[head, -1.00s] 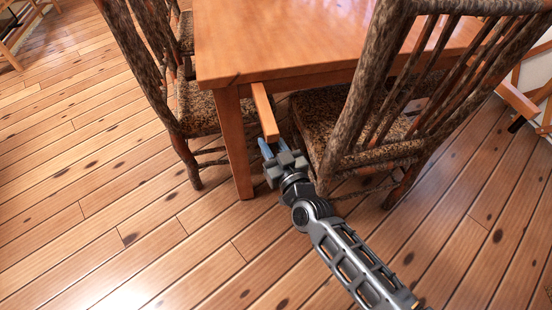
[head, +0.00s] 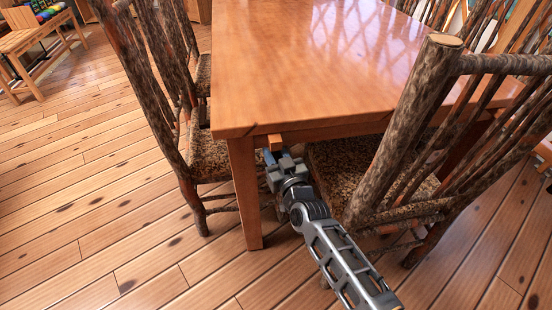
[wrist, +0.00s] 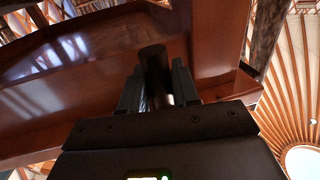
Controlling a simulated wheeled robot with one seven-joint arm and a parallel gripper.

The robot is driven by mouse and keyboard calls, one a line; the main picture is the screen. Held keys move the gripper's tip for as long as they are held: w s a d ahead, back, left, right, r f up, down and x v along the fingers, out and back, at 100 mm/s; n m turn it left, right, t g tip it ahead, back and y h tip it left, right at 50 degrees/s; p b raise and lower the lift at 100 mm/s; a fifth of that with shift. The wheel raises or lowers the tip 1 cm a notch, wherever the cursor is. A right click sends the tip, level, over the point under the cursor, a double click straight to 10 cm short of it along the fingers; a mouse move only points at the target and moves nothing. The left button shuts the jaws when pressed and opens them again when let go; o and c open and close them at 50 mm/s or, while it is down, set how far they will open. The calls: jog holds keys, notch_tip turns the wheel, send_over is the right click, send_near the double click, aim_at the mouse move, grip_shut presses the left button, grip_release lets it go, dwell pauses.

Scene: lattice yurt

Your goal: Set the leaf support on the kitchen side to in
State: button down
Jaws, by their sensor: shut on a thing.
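The leaf support (head: 274,142) is a wooden bar under the end edge of the wooden table (head: 300,85). Only a short stub of it shows beyond the apron in the head view, close to the near leg. My gripper (head: 270,156) is shut on the stub's outer end, just below the tabletop edge. The rest of the bar is hidden under the table.
A rustic bark-pole chair (head: 385,150) stands close to the right of my arm. Another chair (head: 160,110) stands left of the table leg (head: 243,190). Plank floor (head: 100,220) is clear at front left. A wooden bench (head: 30,40) is at far left.

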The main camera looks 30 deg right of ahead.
jog(key=shift+w+d+r, duration=0.1)
jog(key=shift+w, duration=0.05)
jog(key=c, duration=1)
grip_release()
jog(key=shift+o, duration=0.2)
jog(key=s+a+p, duration=0.1)
jog(key=s, duration=0.6)
jog(key=shift+s+p, duration=0.3)
jog(key=shift+s, duration=0.05)
